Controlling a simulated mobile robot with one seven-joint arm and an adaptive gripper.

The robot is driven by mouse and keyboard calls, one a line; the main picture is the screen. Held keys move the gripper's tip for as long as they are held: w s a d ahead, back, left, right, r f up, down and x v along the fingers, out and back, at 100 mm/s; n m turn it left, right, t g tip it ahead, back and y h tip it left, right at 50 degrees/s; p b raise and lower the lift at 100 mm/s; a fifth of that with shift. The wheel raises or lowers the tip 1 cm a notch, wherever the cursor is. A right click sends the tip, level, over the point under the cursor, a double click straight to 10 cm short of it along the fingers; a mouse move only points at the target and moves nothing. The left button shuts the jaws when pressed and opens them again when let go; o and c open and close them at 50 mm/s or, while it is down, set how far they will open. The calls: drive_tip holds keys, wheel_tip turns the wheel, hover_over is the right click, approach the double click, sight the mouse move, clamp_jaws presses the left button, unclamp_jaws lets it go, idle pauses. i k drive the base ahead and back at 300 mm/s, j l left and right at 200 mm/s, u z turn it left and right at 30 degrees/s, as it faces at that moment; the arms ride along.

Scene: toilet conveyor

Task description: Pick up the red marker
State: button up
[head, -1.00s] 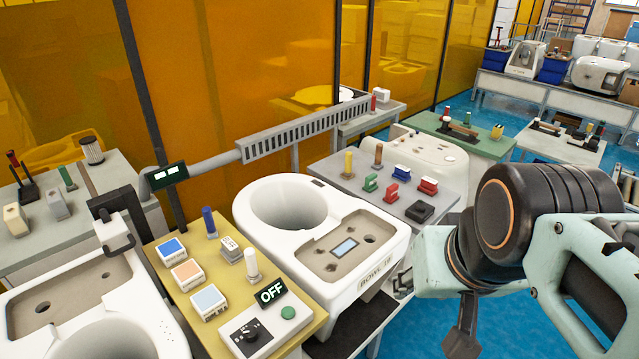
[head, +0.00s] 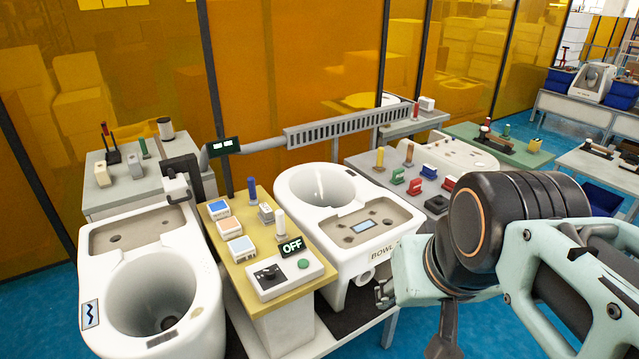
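Several upright red marker-like sticks show in the head view, all small. Another (head: 416,111) stands on the far grey table behind the slotted rail. I cannot tell which is the red marker of the task. My gripper (head: 415,315) is at the lower right, mostly hidden by my arm, well apart from all of these. Only dark finger-like parts show, and nothing is visible in it.
Orange panels (head: 290,60) close off the back. Blue floor (head: 40,315) is free at lower left.

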sight(414, 185)
drive_tip(key=u, duration=1.45)
drive_tip(key=z, duration=1.95)
drive_tip(key=u, duration=0.4)
drive_tip(key=i+l+u, duration=0.5)
drive_tip(key=l, duration=0.25)
